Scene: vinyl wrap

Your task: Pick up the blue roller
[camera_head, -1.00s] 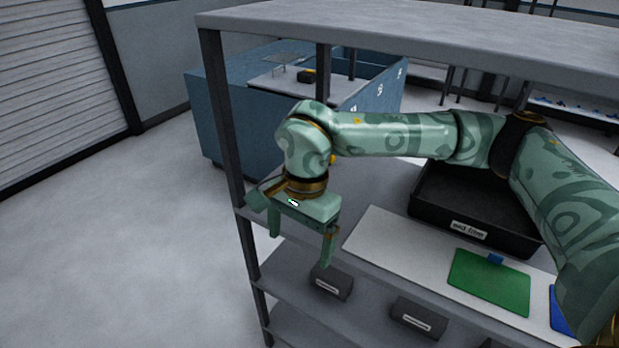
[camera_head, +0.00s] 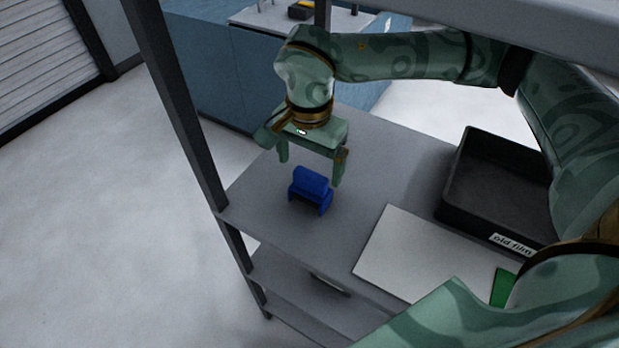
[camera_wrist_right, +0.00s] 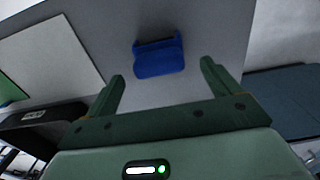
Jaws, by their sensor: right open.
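The blue roller (camera_head: 312,184) rests on the grey shelf (camera_head: 258,196) near its left end, and it appears to sit in or on a blue holder of the same colour. My right gripper (camera_head: 312,170) is open and empty, its fingers pointing down, above and slightly behind the roller in the head view. In the right wrist view the roller (camera_wrist_right: 159,58) lies beyond the fingertips, between their lines, apart from both fingers (camera_wrist_right: 162,72). My left gripper is not in view; a green arm link of mine crosses the bottom right of the head view.
A black bin (camera_head: 492,190) labelled "old film" stands on the shelf at right. A white board (camera_head: 415,252) lies in front of it, with a green piece (camera_head: 503,287) at its edge. A dark shelf post (camera_head: 180,105) rises at left. A blue cabinet (camera_head: 225,75) stands behind.

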